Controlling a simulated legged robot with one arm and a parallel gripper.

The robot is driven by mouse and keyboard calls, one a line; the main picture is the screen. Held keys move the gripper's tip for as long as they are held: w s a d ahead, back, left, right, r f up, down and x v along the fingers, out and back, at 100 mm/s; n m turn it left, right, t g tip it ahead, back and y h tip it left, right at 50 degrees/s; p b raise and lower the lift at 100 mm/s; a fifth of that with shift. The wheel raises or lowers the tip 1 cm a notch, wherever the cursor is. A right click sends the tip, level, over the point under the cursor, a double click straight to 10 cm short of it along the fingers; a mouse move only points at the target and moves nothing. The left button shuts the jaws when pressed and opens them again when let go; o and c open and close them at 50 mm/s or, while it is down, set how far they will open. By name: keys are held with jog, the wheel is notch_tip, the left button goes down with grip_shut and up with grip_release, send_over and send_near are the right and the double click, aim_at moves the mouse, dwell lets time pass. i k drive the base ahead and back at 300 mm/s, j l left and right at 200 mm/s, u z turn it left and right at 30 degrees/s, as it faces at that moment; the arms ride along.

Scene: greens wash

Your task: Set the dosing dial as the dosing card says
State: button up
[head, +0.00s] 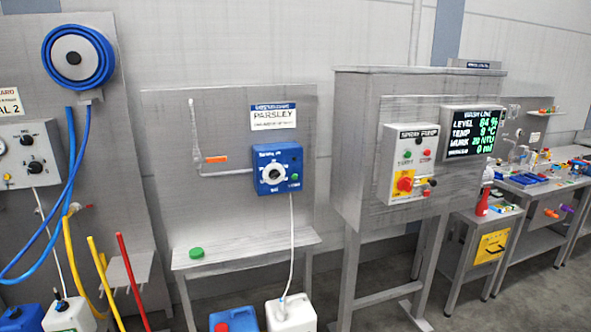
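A blue dosing box (278,168) is mounted on the grey metal panel in the middle of the head view. It carries a round white dial (275,173) with a dark centre and a green button (295,177). The dial's pointer position is too small to read. A white card (273,117) with a blue header hangs above the box. It reads PARSLEY, with a smaller line below that I cannot read. My gripper is not in view.
A steel ledge (245,249) with a green cap (196,253) juts out below the box. A white hose runs down to a white canister (291,314) beside a blue one (234,319). The spray pump box (408,162) and wash line screen (472,132) are to the right.

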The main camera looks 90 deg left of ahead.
aim_at(275, 175)
jog(key=u, duration=3.1)
